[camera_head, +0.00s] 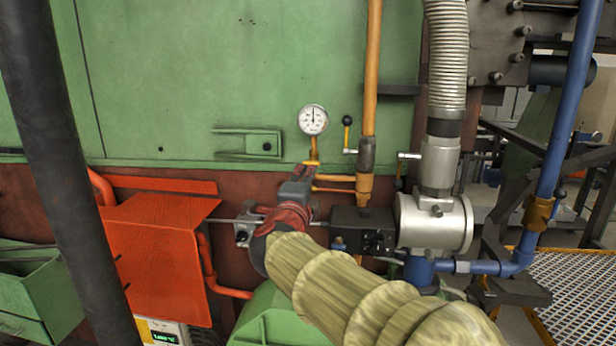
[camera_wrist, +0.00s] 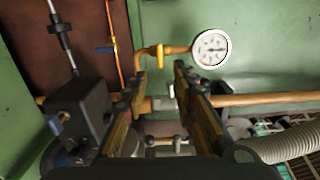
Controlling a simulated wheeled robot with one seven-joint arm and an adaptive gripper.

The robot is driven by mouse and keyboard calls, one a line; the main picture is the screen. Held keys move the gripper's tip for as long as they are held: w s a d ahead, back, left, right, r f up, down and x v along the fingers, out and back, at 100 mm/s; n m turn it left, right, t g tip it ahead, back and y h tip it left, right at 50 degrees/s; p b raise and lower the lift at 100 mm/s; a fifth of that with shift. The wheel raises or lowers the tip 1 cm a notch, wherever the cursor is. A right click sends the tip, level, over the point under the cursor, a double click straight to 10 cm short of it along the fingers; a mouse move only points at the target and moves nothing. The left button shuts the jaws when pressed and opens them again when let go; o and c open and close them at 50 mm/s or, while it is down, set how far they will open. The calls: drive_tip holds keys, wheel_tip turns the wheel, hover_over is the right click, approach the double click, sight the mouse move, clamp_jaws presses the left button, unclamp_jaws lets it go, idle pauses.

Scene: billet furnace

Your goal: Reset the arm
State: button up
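My arm, in a ribbed yellow-green sleeve, reaches up from the lower right in the head view and ends at my gripper (camera_head: 298,178). My gripper is in front of the machine's lower edge, just below the pressure gauge (camera_head: 313,120) and left of the vertical orange pipe (camera_head: 371,80). In the wrist view the two fingers of my gripper (camera_wrist: 160,83) stand apart with nothing visibly held between them. Behind them show the orange pipe (camera_wrist: 262,99) and a grey fitting. The round white gauge (camera_wrist: 211,48) is above and right of the fingers.
A black box (camera_head: 362,231) and a silver valve body (camera_head: 433,222) stand close right of my arm. A ribbed hose (camera_head: 447,60) rises above them. An orange guard (camera_head: 160,250) is at left, behind a dark post (camera_head: 60,170). A blue pipe (camera_head: 565,110) is at right.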

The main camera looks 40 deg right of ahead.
idle(0.6)
drive_tip(key=w+a+f+n+t+y, duration=0.2)
drive_tip(key=w+a+f+n+y, duration=0.15)
drive_tip(key=a+n, duration=0.25)
drive_tip(key=w+a+f+n+t+y, duration=0.1)
drive_tip(key=w+a+f+n+y, duration=0.1)
drive_tip(key=a+f+n+y, duration=0.4)
drive_tip(key=s+a+f+n+g+y, duration=0.45)
drive_tip(key=s+a+f+n, duration=0.35)
drive_tip(key=a, duration=0.4)
drive_tip(key=s+a+f+n+g, duration=0.1)
drive_tip(key=s+f+n, duration=0.3)
drive_tip(key=s, duration=0.5)
drive_tip(key=s+a+f+n+g, duration=0.2)
drive_tip(key=s+f+n+g, duration=0.1)
drive_tip(key=s, duration=0.7)
drive_tip(key=shift+s+f+n, duration=0.15)
drive_tip(key=shift+f+n, duration=0.35)
drive_tip(key=shift+f, duration=0.2)
drive_tip(key=shift+g, duration=0.25)
